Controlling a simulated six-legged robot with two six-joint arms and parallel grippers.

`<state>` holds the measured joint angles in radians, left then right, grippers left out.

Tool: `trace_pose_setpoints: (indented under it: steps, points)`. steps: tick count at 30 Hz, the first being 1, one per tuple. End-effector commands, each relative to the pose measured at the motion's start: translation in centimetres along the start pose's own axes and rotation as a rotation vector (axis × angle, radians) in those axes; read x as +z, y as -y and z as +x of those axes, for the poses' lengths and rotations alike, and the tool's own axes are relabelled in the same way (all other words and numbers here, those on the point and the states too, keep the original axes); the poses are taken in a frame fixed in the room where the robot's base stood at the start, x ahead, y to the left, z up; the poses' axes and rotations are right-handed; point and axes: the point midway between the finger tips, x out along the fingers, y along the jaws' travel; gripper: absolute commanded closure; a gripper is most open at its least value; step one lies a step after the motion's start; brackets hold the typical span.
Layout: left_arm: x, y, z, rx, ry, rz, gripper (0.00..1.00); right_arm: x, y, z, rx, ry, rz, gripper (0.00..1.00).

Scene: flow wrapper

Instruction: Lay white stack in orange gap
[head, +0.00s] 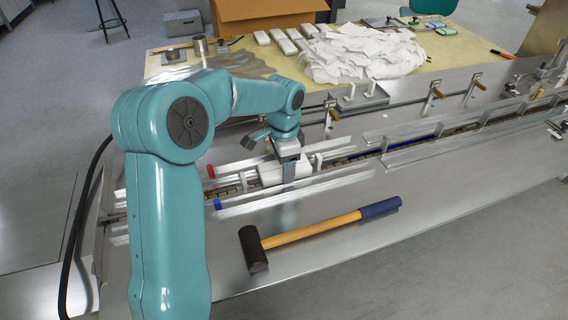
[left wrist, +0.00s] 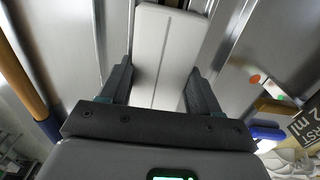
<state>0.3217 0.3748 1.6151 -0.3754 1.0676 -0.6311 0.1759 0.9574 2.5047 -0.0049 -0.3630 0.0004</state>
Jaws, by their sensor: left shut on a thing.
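The white stack (head: 271,174) is a pale block with a seam along its middle, seen closely in the left wrist view (left wrist: 165,42). My left gripper (head: 289,168) is shut on it, with one dark finger on each side in the left wrist view (left wrist: 157,85). The stack is at the infeed channel (head: 340,162) between metal guide rails. I cannot tell whether it rests on the channel floor, which the stack and gripper hide. I cannot make out an orange gap clearly. My right gripper is not in view.
A mallet (head: 310,230) lies on the steel deck in front of the channel. Red (head: 210,171) and blue (head: 217,204) knobs are left of the stack. Behind, a table holds white stacks (head: 285,41), a loose white heap (head: 360,52) and a cardboard box (head: 265,14).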

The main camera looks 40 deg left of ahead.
Motion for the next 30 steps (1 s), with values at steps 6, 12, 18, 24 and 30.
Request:
trace_pose_setpoints:
  steps: [6,12,18,24,30]
  points:
    - [0.1,-0.1,0.2,0.004,0.004,0.0,0.08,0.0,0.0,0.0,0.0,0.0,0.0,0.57]
    - [0.0,0.0,0.0,0.002,0.002,0.0,0.08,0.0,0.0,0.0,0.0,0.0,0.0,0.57]
    - [-0.1,0.0,-2.6,-0.001,-0.002,0.0,0.08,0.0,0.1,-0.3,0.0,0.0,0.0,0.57]
    - [-0.1,0.1,-8.0,0.0,-0.002,0.0,0.08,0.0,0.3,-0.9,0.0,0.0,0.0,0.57]
    - [-0.1,0.2,-12.9,0.001,-0.001,0.0,0.08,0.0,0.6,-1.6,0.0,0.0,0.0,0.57]
